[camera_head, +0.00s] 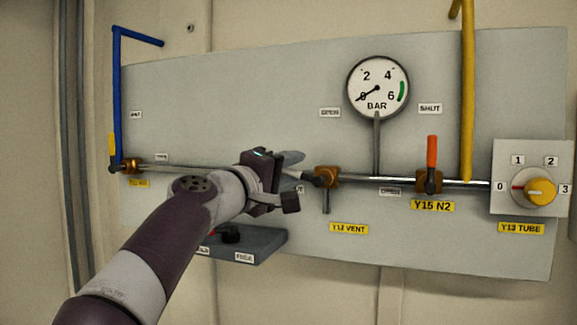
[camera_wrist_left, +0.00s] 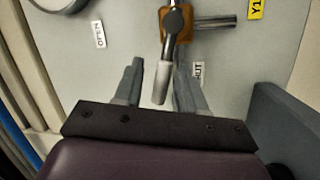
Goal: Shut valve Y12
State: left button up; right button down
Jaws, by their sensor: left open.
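Valve Y12 (camera_head: 328,176) is a brass body on the pipe, above a yellow label (camera_head: 348,229) that appears to read Y12 VENT. Its grey-tipped lever (camera_wrist_left: 161,88) points left along the pipe in the head view. My left gripper (camera_head: 292,170) is open, with its fingers on either side of the lever's end. The wrist view shows the lever tip between the two fingers; I cannot tell whether either touches it. A SHUT plate (camera_wrist_left: 197,72) lies beside the lever, partly covered by a finger. An OPEN plate (camera_head: 330,112) is above the valve. My right gripper is not in view.
Y15 N2 (camera_head: 429,182), with an orange lever pointing up, is to the right. Beyond it is a yellow knob (camera_head: 541,192). A pressure gauge (camera_head: 378,88) hangs above the pipe, its needle at 0. A small grey shelf (camera_head: 262,246) sticks out below.

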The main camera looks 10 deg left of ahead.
pick_arm(q)
jog(key=shift+s+a, duration=0.2)
jog(key=shift+c, duration=0.6)
grip_shut()
jog(key=f+n+b, duration=0.1)
jog(key=b, duration=0.1)
jog(key=n+t+b, duration=0.1)
jog(key=n, duration=0.1)
jog(key=shift+a+f+n+b, duration=0.1)
jog(key=shift+f+n+b, duration=0.2)
jog(key=shift+f+b, duration=0.1)
jog(key=shift+o, duration=0.6)
grip_release()
jog(key=shift+w, duration=0.15)
jog(key=b+v, duration=0.7)
jog(key=v, duration=0.4)
jog(key=shift+s+f, duration=0.2)
jog(key=shift+s, duration=0.2)
